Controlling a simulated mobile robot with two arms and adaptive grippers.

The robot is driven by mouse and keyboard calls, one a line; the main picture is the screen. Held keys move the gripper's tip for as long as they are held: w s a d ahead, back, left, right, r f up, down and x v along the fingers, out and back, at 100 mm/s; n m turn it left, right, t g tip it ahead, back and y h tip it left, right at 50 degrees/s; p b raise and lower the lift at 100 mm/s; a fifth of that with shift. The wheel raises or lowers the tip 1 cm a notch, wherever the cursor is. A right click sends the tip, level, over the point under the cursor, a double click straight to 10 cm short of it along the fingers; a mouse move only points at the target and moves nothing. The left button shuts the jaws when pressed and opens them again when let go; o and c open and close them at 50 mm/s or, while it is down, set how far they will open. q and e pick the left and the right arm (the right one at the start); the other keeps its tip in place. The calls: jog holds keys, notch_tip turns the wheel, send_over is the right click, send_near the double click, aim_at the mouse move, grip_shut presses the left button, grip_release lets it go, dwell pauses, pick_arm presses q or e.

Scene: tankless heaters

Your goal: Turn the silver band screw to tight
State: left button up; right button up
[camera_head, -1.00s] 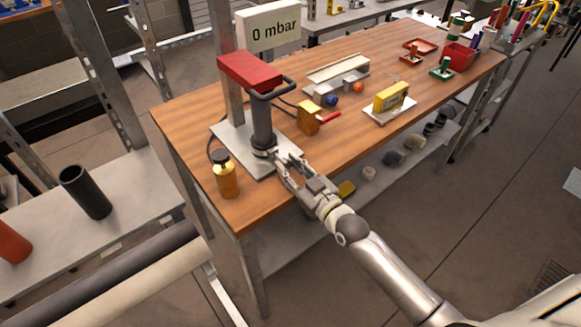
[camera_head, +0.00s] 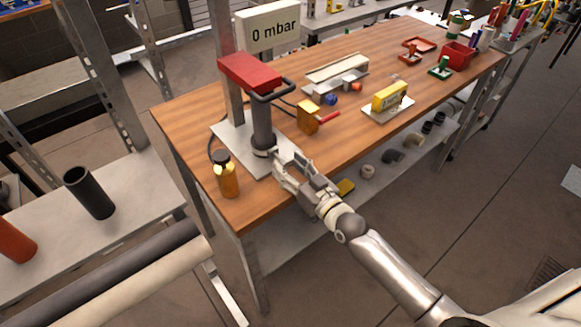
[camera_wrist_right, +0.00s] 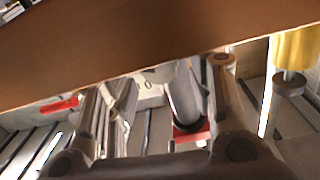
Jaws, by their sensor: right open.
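A dark upright pipe (camera_head: 262,122) stands on a grey plate (camera_head: 230,133) near the left end of the wooden bench. A silver band (camera_head: 264,148) wraps its lower part. The band's screw is too small to make out in the head view. My right gripper (camera_head: 288,163) is open and empty, just in front and to the right of the band. In the right wrist view the open fingers (camera_wrist_right: 168,78) spread either side of the pipe (camera_wrist_right: 184,100), which looks tilted there. I cannot tell whether a finger touches the band. My left gripper is not in view.
A red block (camera_head: 250,72) and a dark handle top the pipe. A sign (camera_head: 268,28) reads "0 mbar". An amber bottle (camera_head: 227,180) stands left of the gripper. A brass block (camera_head: 308,117) with a red lever sits behind it. The bench's front edge runs beneath my gripper.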

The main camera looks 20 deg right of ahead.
jog(key=shift+s, duration=0.1)
jog(key=v, duration=1.2)
dwell(0.4)
